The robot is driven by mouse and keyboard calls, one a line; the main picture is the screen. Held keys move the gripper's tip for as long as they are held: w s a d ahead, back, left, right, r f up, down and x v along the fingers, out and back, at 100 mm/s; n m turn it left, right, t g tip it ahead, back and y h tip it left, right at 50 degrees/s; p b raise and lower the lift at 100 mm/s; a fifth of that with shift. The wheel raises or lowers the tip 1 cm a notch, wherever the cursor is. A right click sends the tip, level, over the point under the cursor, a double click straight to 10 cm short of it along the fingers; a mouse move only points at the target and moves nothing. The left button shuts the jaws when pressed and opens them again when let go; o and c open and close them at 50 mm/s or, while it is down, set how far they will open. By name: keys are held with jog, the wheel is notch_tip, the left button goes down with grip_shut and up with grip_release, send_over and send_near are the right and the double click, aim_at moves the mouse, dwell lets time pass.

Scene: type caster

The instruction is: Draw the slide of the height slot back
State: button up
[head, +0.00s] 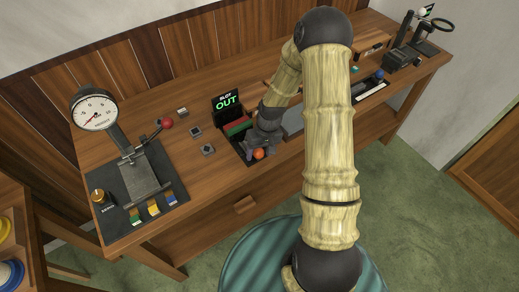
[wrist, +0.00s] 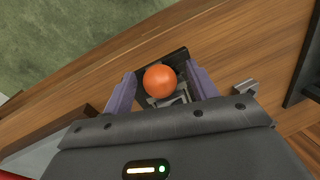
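An orange ball knob (head: 258,154) sits at the front end of a dark slot (head: 240,150) near the table's front edge. A small sign (head: 227,102) behind the slot reads "SLOT OUT" in lit letters. My gripper (head: 260,147) is low over the slot, at the knob. In the wrist view the orange knob (wrist: 160,81) lies between the two purple fingers of my gripper (wrist: 161,88). The fingers are open, with a gap on each side of the knob. Grey metal parts show under the knob. My arm hides part of the slot's right side.
A round dial gauge (head: 97,108) and a dark panel with a red-knobbed lever (head: 166,123) stand at the left. Small grey blocks (head: 207,150) lie left of the slot. A second slot with a blue knob (head: 379,74) is at the right.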

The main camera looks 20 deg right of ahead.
jog(key=shift+w+d+r, duration=0.15)
jog(key=shift+d, duration=0.05)
jog(key=shift+r, duration=0.25)
jog(key=d+r+b, duration=0.2)
jog(key=d+r, duration=0.1)
jog(key=r, duration=1.3)
jog(key=shift+w+r, duration=0.15)
jog(key=shift+r, duration=0.05)
jog(key=shift+d, duration=0.1)
jog(key=s+a+r+t+h, duration=0.1)
jog(key=s+a, duration=0.1)
jog(key=s, duration=0.5)
jog(key=s+a+r+m+t+h, duration=0.1)
jog(key=s+a+t, duration=0.1)
jog(key=s, duration=0.5)
jog(key=shift+s, duration=0.25)
